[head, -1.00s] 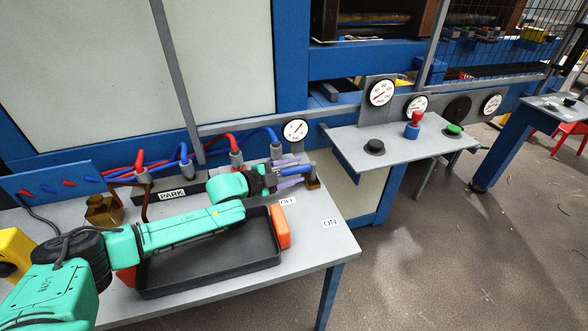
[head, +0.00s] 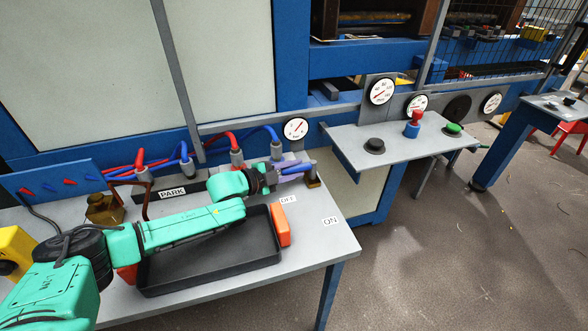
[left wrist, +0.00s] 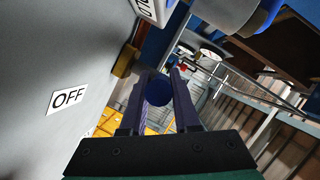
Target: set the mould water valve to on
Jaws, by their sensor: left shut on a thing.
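The mould water valve stands at the table's right back corner, with a brass base (head: 313,182) and a grey post above it. My left gripper (head: 296,170), with purple fingers, reaches it from the left and is shut on the blue valve handle. In the left wrist view the handle's round blue end (left wrist: 158,91) sits between the two fingers. The OFF label (head: 288,199) lies just in front of the gripper. The ON label (head: 330,221) lies farther toward the table's right front. The fingers hide most of the handle in the head view. My right gripper is not in view.
A black tray (head: 210,283) with orange handles lies below my left arm. Red and blue hoses (head: 186,152) and a PARK label (head: 172,194) are behind it. A pressure gauge (head: 295,129) is above the valve. A button shelf (head: 400,150) stands to the right.

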